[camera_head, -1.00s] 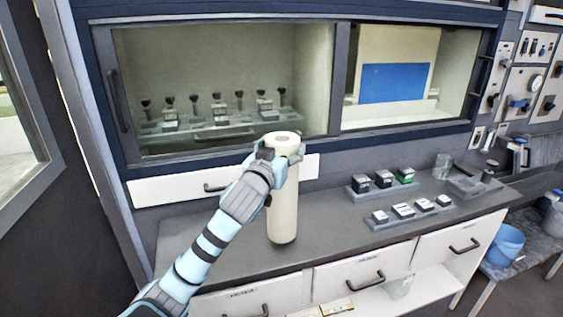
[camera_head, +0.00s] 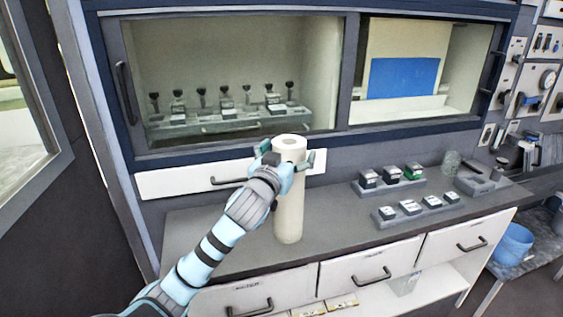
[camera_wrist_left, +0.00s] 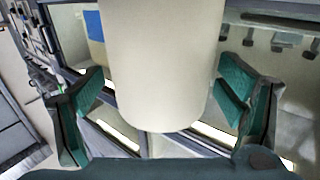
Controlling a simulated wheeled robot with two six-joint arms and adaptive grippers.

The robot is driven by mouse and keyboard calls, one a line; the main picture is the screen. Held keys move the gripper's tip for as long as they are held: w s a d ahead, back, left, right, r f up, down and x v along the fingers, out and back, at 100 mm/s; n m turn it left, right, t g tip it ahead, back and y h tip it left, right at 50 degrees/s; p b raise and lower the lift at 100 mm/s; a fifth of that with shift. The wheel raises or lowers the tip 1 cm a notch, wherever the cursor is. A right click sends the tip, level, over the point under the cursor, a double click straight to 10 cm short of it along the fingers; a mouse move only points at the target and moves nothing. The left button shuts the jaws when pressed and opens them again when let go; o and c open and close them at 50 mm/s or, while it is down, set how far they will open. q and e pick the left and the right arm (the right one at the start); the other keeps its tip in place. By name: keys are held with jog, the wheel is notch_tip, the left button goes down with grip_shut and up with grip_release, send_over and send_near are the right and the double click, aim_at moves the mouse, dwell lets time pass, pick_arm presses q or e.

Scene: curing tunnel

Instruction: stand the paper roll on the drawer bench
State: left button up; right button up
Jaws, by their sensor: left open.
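The paper roll (camera_head: 289,212) is a tall cream cylinder with a hole in its top. It stands upright on the grey top of the drawer bench (camera_head: 345,240), left of the middle. My left gripper (camera_head: 291,160) is around the upper part of the roll. In the left wrist view, the roll (camera_wrist_left: 165,70) fills the space between the two teal fingers of the gripper (camera_wrist_left: 165,100), which are spread open with gaps on both sides. My right gripper is not in view.
A glass-fronted hood (camera_head: 230,75) rises behind. A blue bucket (camera_head: 512,244) is at the far right. The bench top left of the roll is clear.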

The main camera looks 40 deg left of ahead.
pick_arm(q)
jog(key=v, duration=0.7)
jog(key=p+v, duration=0.2)
jog(key=v, duration=0.2)
jog(key=shift+p, duration=0.3)
